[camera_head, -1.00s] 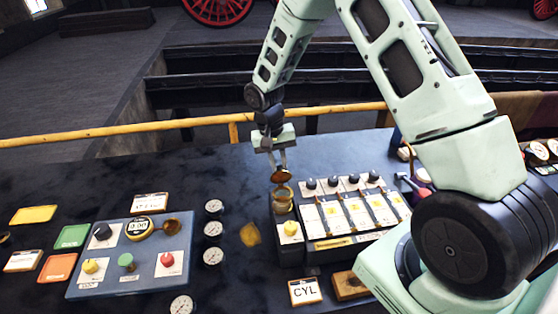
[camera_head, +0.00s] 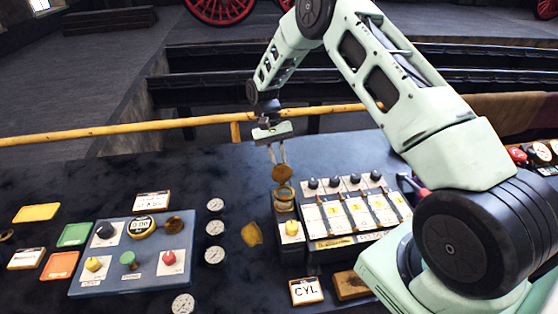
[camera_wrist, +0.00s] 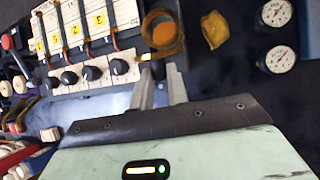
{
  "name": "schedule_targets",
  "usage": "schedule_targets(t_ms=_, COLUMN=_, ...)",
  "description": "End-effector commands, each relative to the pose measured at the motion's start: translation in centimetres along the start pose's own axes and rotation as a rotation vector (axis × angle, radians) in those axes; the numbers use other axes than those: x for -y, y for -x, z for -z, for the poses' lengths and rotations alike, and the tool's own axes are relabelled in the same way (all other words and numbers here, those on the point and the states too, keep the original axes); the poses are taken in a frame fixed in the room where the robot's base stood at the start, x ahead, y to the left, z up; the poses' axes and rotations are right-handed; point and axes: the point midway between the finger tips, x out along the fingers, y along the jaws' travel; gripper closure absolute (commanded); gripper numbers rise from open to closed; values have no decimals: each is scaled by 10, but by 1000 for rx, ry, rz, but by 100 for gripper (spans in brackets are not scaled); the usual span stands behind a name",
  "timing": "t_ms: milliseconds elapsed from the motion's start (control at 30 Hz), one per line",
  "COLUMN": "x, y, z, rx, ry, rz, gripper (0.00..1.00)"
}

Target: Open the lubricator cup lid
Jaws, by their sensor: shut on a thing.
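The lubricator cup (camera_head: 284,194) is a small brass-rimmed cup at the left end of the lubricator box, and its rim shows as a ring. Its round brass lid (camera_head: 282,172) stands tilted up at the cup's far side. My gripper (camera_head: 279,161) reaches down from behind, with its fingertips at the lid's upper edge. In the wrist view my gripper (camera_wrist: 159,82) is shut on a small dark part at the lid's edge.
The lubricator box (camera_head: 350,215) has several black knobs and white panels. Several gauges (camera_head: 215,229) and a blue panel (camera_head: 130,262) lie to the left. A yellow rail (camera_head: 180,123) runs behind the bench.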

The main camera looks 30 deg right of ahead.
Motion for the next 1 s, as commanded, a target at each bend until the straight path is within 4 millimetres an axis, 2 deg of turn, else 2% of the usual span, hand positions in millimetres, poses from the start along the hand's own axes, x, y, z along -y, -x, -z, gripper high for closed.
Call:
schedule_targets(t_ms=200, x=0, y=1, z=1, rx=-5, ry=0, rz=1, gripper=100)
schedule_targets(t_ms=233, x=0, y=1, z=1, rx=-5, ry=0, rz=1, gripper=76)
schedule_targets(t_ms=300, x=0, y=1, z=1, rx=-5, ry=0, rz=1, gripper=62)
schedule_targets(t_ms=667, x=0, y=5, z=2, rx=-5, ry=-1, rz=1, gripper=62)
schedule_targets(t_ms=867, x=1, y=34, z=3, rx=-9, ry=0, rz=2, gripper=62)
schedule_targets(t_ms=1000, x=1, y=67, z=4, rx=-11, ry=0, rz=2, gripper=62)
